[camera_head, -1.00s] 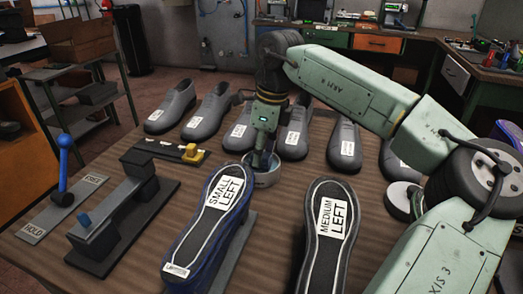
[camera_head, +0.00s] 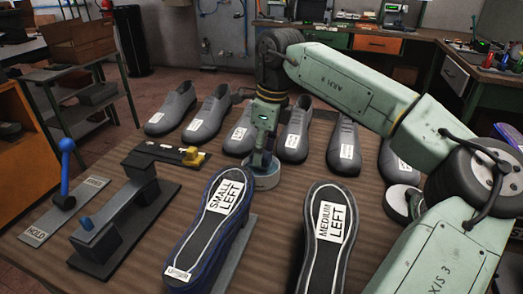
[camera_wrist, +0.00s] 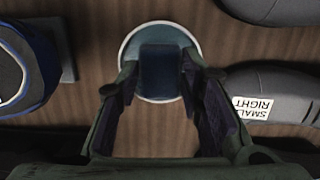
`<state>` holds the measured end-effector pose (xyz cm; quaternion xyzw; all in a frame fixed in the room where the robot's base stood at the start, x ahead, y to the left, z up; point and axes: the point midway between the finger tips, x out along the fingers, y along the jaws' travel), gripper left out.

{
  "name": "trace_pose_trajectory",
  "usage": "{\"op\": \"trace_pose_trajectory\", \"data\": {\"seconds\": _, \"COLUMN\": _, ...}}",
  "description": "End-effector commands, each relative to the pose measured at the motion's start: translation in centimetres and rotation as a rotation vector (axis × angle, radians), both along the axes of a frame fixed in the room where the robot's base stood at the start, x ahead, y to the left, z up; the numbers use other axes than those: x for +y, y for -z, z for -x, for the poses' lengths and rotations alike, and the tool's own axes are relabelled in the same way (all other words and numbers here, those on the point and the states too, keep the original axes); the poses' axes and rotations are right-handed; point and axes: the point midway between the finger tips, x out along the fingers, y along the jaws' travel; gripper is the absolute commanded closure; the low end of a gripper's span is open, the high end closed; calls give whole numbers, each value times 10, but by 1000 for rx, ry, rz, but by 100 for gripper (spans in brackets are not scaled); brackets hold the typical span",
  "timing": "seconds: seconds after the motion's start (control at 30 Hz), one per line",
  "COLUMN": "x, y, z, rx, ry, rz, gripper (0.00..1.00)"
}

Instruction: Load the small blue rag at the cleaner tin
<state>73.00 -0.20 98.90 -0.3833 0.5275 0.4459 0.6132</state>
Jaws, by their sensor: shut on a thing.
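The small blue rag is a dark blue block (camera_wrist: 160,66) between my fingertips in the wrist view. My gripper (camera_wrist: 160,82) is shut on it. The rag is over the round opening of the cleaner tin (camera_wrist: 160,100), whose pale rim shows around it. I cannot tell how deep the rag sits or whether it touches the contents. In the head view my gripper (camera_head: 262,158) points down at the tin (camera_head: 267,182), with the fingers hiding most of the rag.
A blue-edged shoe sole labelled SMALL LEFT (camera_head: 208,225) stands close in front of the tin. A MEDIUM LEFT sole (camera_head: 328,230) is to its right. Several grey shoes (camera_head: 296,130) line the back. A lever plate (camera_head: 62,210) and black press stand (camera_head: 120,220) are at left.

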Motion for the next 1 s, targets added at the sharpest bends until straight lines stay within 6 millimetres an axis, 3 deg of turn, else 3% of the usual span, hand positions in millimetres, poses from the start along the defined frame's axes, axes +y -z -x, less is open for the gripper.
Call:
{"op": "trace_pose_trajectory", "data": {"seconds": 0.6, "x": 0, "y": -52, "z": 0, "rx": -2, "ry": 0, "rz": -2, "gripper": 88}}
{"op": "trace_pose_trajectory", "data": {"seconds": 1.0, "x": 0, "y": -55, "z": 0, "rx": -2, "ry": 0, "rz": -2, "gripper": 88}}
